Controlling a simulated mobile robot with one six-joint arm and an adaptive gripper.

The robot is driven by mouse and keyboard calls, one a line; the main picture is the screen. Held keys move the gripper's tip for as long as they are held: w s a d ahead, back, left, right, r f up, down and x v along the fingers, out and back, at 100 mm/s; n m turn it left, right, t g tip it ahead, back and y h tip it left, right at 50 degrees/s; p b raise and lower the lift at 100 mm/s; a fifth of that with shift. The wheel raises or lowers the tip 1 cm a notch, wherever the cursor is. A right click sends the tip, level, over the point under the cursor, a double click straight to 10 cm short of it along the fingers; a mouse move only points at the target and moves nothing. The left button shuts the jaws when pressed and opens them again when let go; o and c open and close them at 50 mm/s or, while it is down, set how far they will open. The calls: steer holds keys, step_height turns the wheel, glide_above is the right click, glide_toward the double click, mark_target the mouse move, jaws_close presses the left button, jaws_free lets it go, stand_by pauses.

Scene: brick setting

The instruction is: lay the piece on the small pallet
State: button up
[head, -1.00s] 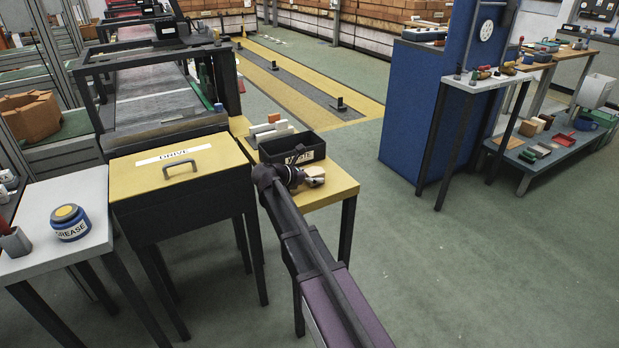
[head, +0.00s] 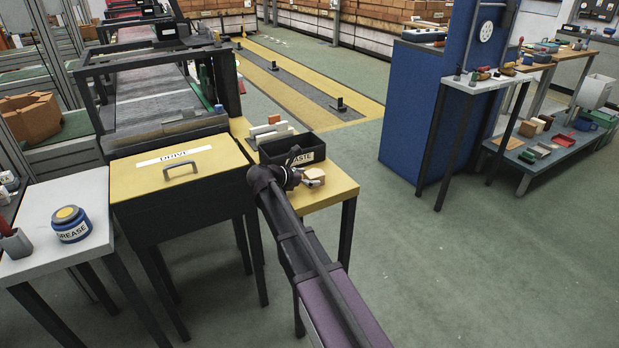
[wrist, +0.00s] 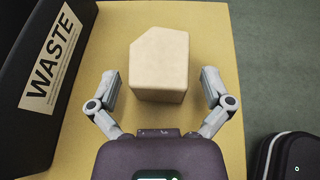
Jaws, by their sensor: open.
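The piece appears to be a pale beige block with one corner cut off (wrist: 158,62). It rests on the yellow table (wrist: 215,35), and it also shows in the head view (head: 315,173) just beyond my gripper. My gripper (wrist: 160,82) is open, with one finger on either side of the block's near part. A gap shows between each fingertip and the block. In the head view my gripper (head: 305,180) is over the right part of the yellow table. I cannot make out a small pallet in either view.
A black box marked WASTE (head: 285,155) stands close to the left of the block. Several small blocks (head: 268,131) stand behind it. The yellow DRIVE case (head: 150,180) is on the left. A grey table with a grease jar (head: 71,224) is farther left.

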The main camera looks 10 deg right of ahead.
steer(key=p+v, duration=0.3)
steer(key=v, duration=0.7)
steer(key=shift+s+a+r+p, duration=0.1)
steer(key=shift+a+r+p, duration=0.1)
steer(key=shift+p, duration=0.1)
steer(key=shift+d+f, duration=0.1)
steer(key=shift+s+d+f, duration=0.1)
steer(key=shift+s+d, duration=0.1)
steer(key=s+d+f+m+g+y, duration=0.1)
steer(key=s+d+f+m, duration=0.1)
steer(key=s+d+f+m+g+y, duration=0.1)
steer(key=s+d+m, duration=0.1)
steer(key=s+m, duration=0.1)
steer(key=shift+d+f, duration=0.3)
steer(key=shift+f, duration=0.1)
steer(key=s+d+f+m+g+y, duration=0.1)
steer(key=s+f+m+y, duration=0.2)
steer(key=s+m, duration=0.6)
steer(key=s+d+f+m+g+y, duration=0.2)
steer(key=s+f+m+y, duration=0.2)
steer(key=s+m+y, duration=0.3)
steer(key=s+m, duration=0.1)
steer(key=s, duration=0.2)
steer(key=shift+d+f+m+g, duration=0.2)
steer(key=shift+m+g, duration=0.1)
steer(key=shift+m, duration=0.1)
